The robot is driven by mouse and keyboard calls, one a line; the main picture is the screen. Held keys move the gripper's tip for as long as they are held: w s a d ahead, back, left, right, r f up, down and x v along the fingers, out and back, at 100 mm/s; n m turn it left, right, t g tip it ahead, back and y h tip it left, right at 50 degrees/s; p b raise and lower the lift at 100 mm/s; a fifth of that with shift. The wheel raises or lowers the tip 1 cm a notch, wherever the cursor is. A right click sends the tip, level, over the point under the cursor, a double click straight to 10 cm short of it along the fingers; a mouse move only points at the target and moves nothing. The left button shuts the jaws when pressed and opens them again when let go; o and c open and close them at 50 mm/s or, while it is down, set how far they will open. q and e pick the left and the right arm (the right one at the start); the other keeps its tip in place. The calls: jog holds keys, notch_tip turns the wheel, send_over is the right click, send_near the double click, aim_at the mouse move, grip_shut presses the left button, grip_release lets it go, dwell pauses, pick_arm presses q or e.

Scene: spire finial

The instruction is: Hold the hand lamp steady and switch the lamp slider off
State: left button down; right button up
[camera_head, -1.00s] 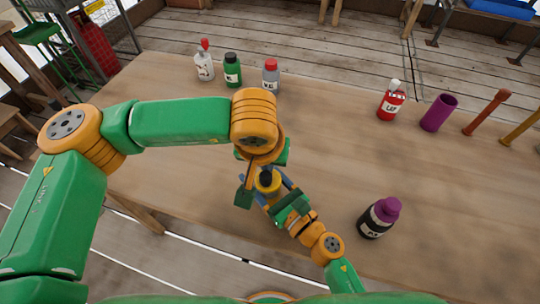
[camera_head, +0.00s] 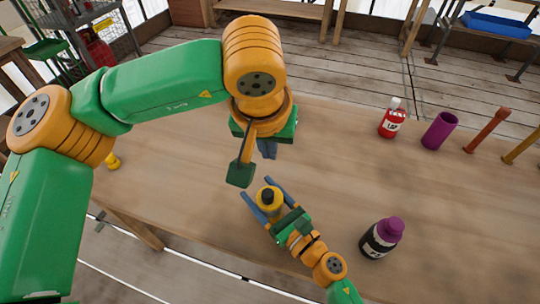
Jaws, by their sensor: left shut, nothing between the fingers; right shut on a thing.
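The hand lamp (camera_head: 269,201) is a small yellow body with a dark top, near the table's front edge. My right gripper (camera_head: 260,193) is shut on it, with one blue finger on each side. My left gripper (camera_head: 267,150) is above and beyond the lamp, apart from it, with its blue fingers together and empty. The lamp's slider is too small to make out, so I cannot tell its setting.
On the wooden table (camera_head: 330,170), a dark bottle with a purple cap (camera_head: 380,238) stands right of my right gripper. A red bottle (camera_head: 391,120), a purple cup (camera_head: 439,130) and an orange-red rod (camera_head: 487,130) stand at the back right.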

dwell(0.4)
jog(key=o, duration=1.5)
